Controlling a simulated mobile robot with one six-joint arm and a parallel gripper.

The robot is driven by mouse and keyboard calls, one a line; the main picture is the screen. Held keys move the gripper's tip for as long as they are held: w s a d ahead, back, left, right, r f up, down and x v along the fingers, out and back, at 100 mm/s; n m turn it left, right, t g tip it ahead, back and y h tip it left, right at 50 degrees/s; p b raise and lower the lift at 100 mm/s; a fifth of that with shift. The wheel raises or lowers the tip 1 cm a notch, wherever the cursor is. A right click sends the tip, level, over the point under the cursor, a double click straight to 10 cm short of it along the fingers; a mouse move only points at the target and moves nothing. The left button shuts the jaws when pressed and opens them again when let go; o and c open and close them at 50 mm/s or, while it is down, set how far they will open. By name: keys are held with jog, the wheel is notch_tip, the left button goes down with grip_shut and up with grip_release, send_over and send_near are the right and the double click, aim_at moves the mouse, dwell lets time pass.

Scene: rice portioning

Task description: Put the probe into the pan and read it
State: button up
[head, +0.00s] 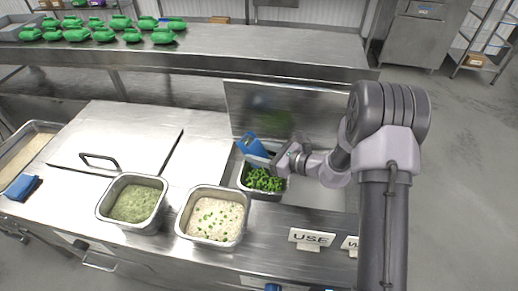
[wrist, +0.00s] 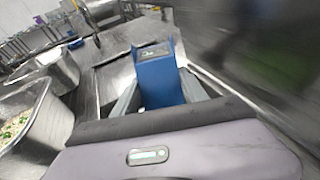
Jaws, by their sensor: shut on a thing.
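My gripper (head: 272,158) is shut on a blue probe (head: 251,145), which leans to the left. In the wrist view the probe (wrist: 162,80) stands between the two fingers of my gripper (wrist: 160,95), with a small dark display on its top. The probe appears over or beside a steel pan of chopped greens (head: 264,194); its lower end is hidden, so I cannot tell whether it touches the greens. A steel pan of white rice with green bits (head: 213,239) and a pan of green rice (head: 132,223) stand to the left.
A larger pan (head: 13,183) is at the far left, near a blue item (head: 23,188). A raised metal lid (head: 295,112) stands behind the greens. A USE sign (head: 312,238) stands at the front right. Green bundles (head: 78,34) lie on the back shelf.

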aim_at(259, 152)
notch_tip(259, 152, down, 7)
jog(key=b, duration=0.3)
jog(key=shift+r+b, duration=0.2)
jog(key=shift+b, duration=0.2)
dwell(4.3)
notch_tip(259, 152, up, 12)
jog(key=p, duration=0.8)
jog(key=shift+r, duration=0.15)
